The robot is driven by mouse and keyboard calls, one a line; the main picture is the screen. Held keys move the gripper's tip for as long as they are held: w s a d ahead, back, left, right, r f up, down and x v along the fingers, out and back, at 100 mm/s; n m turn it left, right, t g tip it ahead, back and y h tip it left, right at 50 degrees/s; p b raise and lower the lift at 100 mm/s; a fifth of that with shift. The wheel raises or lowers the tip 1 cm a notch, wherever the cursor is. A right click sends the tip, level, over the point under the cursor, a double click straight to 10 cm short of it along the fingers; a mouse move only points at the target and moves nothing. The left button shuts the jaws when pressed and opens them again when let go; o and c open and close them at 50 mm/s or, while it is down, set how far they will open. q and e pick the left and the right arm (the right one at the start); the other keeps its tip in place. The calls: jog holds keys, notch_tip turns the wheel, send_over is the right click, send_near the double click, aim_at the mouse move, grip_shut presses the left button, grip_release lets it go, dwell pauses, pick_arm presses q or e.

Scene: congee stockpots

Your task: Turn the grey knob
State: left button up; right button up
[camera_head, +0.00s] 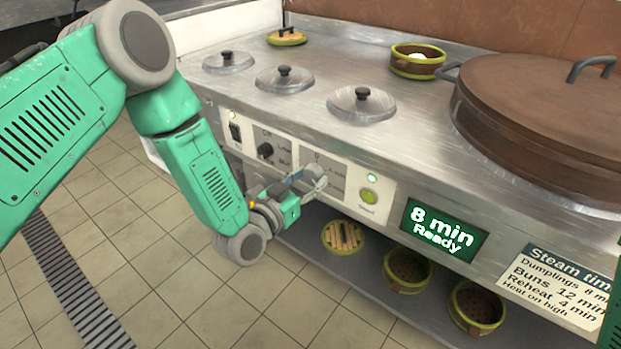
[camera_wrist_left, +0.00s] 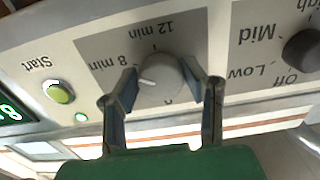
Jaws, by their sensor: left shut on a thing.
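The grey knob (camera_wrist_left: 160,82) is on the front panel of the steel counter, between printed minute marks in the left wrist view. My left gripper (camera_wrist_left: 165,90) has one finger on each side of it and is shut on it. The knob's white pointer line shows. In the head view my left gripper (camera_head: 305,184) reaches the panel and hides the knob. The display (camera_head: 440,231) reads "8 min Ready". My right gripper is not seen.
A green Start button (camera_head: 369,196) is right of the grey knob, and a black Off/Low/Mid/High knob (camera_head: 265,150) is left of it in the head view. Steamer baskets (camera_head: 407,272) stand on the shelf below. A large brown lid (camera_head: 540,115) covers the counter's right side.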

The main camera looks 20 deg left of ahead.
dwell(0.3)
pick_arm(q)
jog(key=shift+w+r+n+p, duration=0.15)
jog(key=shift+n+p, duration=0.15)
jog(key=shift+n, duration=0.6)
jog(key=n+p, duration=0.1)
jog(key=n, duration=0.2)
jog(key=shift+n, duration=0.3)
jog(key=n, duration=0.3)
jog(key=shift+p, duration=0.4)
jog(key=shift+r+n, duration=0.1)
jog(key=shift+n, duration=1.6)
